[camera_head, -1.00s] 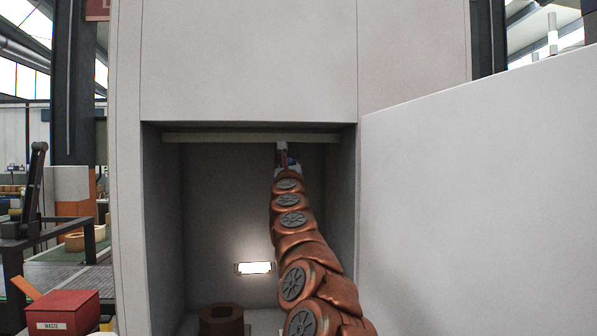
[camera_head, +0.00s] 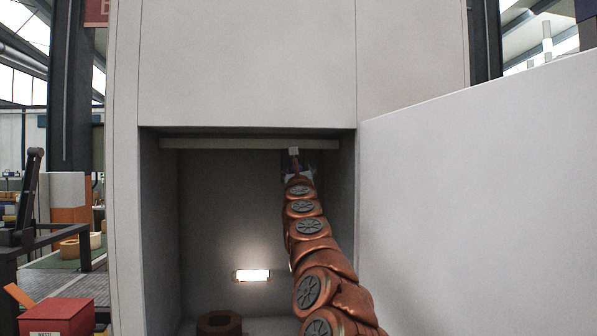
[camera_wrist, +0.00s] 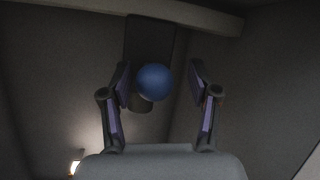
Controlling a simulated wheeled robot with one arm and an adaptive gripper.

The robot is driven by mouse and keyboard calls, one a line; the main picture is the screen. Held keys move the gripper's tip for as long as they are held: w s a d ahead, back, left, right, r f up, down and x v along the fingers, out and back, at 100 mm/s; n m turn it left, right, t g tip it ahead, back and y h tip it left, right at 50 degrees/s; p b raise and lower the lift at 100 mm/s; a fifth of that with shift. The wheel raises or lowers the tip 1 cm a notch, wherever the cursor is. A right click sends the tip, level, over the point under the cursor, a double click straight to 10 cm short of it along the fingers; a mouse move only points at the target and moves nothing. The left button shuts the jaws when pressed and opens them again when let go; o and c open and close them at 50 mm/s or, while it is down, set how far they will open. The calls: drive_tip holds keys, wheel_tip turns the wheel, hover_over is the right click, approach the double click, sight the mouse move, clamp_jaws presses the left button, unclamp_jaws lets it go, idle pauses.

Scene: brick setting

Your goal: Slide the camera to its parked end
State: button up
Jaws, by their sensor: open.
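The camera, a dark box (camera_wrist: 150,42) with a short round lens below, hangs from a pale rail (camera_wrist: 190,12) in the wrist view. A blue ball knob (camera_wrist: 155,82) stands out from it. My gripper (camera_wrist: 159,76) is open, with one finger on each side of the knob and a visible gap at the right finger. In the head view the rail (camera_head: 225,144) spans the top of the recess. A small light block (camera_head: 294,151), probably part of the camera, shows at its right part, just above my gripper (camera_head: 298,169). My gripper hides most of it.
The recess has a grey back wall, a lit lamp (camera_head: 252,275) and a brown ring-shaped block (camera_head: 218,323) on its floor. A large pale panel (camera_head: 480,210) stands at the right. A red bin (camera_head: 58,318) is at lower left.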

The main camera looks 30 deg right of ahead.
drive_tip(key=shift+s+a+r, duration=0.1)
drive_tip(key=shift+r, duration=0.05)
drive_tip(key=shift+s+a+r, duration=0.2)
drive_tip(key=shift+s+r, duration=0.15)
drive_tip(key=shift+s, duration=0.05)
drive_tip(key=shift+v, duration=0.95)
drive_tip(key=shift+s+f, duration=0.75)
drive_tip(key=shift+f, duration=0.25)
drive_tip(key=shift+s+a, duration=0.1)
